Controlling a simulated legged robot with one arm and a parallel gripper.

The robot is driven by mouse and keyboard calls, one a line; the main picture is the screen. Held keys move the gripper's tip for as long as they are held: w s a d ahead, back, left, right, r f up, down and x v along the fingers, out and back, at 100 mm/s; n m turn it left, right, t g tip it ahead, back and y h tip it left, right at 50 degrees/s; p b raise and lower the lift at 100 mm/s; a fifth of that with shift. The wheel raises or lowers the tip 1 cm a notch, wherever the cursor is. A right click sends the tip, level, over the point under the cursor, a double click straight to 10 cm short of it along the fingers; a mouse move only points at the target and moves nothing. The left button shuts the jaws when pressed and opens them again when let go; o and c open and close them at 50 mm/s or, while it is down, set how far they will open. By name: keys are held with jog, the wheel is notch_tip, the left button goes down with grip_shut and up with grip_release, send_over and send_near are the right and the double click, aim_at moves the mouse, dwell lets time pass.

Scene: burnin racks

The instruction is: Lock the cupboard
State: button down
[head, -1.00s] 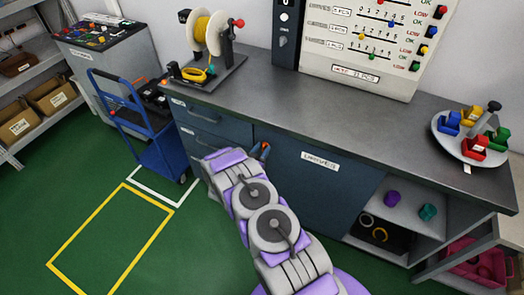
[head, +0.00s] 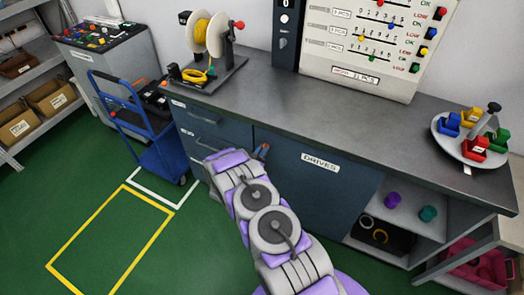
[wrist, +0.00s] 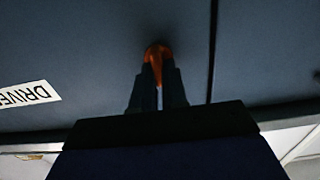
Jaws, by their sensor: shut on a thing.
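The cupboard is the dark blue-grey door with the white DRIVES label (head: 335,185) under the grey worktop. It looks closed, lying flush with the cabinet front. My gripper (head: 262,152) is at the upper left of this door. In the wrist view, my gripper (wrist: 158,75) is shut on a small orange piece (wrist: 157,52) at the door face, near the dark gap at the door's edge. The piece looks like a key or knob. The fingers hide most of it, so its turn cannot be told.
Drawers (head: 205,118) are left of the door. An open shelf (head: 400,215) with purple and teal pieces is to its right. A blue trolley (head: 160,150) stands at the left. The green floor (head: 115,235) in front is clear. A cable reel (head: 208,45) stands on the worktop.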

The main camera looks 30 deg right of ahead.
jog(key=shift+w+a+n, duration=0.1)
jog(key=shift+n, duration=0.3)
jog(key=shift+w+a+f+n+p, duration=0.15)
jog(key=shift+n+p, duration=0.15)
jog(key=shift+n, duration=2.55)
jog(key=shift+w+a+f+n+p, duration=0.15)
jog(key=shift+n+p, duration=0.15)
jog(key=shift+n, duration=2.6)
jog(key=shift+w+a+f+n+p, duration=0.15)
jog(key=shift+n+p, duration=0.15)
jog(key=shift+n, duration=2.55)
jog(key=c, duration=1.3)
grip_release()
jog(key=shift+w+f, duration=0.1)
jog(key=shift+f, duration=0.05)
jog(key=shift+o, duration=0.7)
jog(key=shift+d, duration=0.15)
